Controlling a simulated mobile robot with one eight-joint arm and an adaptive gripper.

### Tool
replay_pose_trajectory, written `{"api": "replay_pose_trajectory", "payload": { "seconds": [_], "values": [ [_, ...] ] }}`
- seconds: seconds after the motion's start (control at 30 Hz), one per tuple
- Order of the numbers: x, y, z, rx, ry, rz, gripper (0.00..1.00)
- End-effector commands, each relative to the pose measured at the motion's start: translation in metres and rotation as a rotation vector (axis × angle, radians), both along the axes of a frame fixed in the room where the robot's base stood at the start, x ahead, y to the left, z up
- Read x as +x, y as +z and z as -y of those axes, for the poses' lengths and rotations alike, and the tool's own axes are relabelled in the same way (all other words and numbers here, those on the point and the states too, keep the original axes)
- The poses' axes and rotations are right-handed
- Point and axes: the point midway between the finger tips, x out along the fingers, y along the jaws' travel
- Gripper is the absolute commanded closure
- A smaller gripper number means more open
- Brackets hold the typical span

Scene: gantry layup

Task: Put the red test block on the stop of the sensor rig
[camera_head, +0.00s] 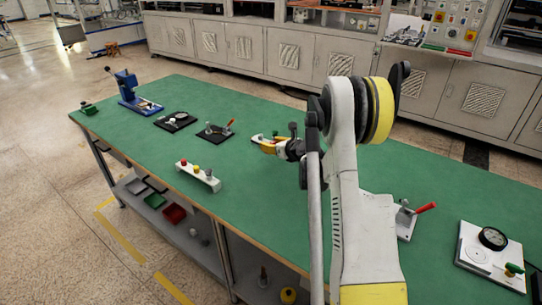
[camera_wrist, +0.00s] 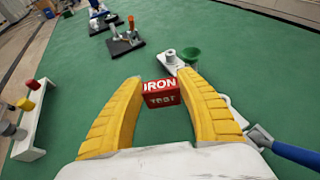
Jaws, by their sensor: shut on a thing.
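The red test block (camera_wrist: 161,100), with white lettering reading IRON and TEST, sits between the yellow fingertips of my gripper (camera_wrist: 160,86) in the wrist view. My gripper is shut on it. In the head view my gripper (camera_head: 272,147) is over the middle of the green table, and the block cannot be made out there. Just beyond the block in the wrist view is a light base with a pale round post (camera_wrist: 170,57) and a green cone-shaped part (camera_wrist: 190,56). This may be the sensor rig, but I cannot tell for sure, and its stop is not clear.
A white stand with coloured knobs (camera_head: 198,177) stands near the front table edge. A black-based lever fixture (camera_head: 214,133) is left of my gripper. A dial gauge plate (camera_head: 490,252) lies far right. A blue handle (camera_wrist: 296,156) lies close to the right finger. Green table (camera_head: 140,145) is clear front left.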

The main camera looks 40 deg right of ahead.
Motion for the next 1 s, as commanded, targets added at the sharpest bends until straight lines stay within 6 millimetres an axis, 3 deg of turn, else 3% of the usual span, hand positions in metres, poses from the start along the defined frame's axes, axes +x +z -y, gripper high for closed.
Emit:
{"api": "replay_pose_trajectory", "payload": {
  "seconds": [0.27,0.63,0.67,0.7,0.73,1.0],
  "values": [
    [0.000,-0.039,0.000,0.000,-0.001,0.001,0.98],
    [0.000,-0.041,0.000,0.001,-0.001,0.000,0.98],
    [0.000,-0.042,0.000,0.000,0.000,0.000,0.54],
    [0.000,-0.042,0.000,0.000,0.000,0.000,0.42],
    [0.000,-0.042,0.000,0.000,0.000,0.000,0.37],
    [0.000,-0.041,0.000,0.000,0.000,0.000,0.37]
  ]
}}
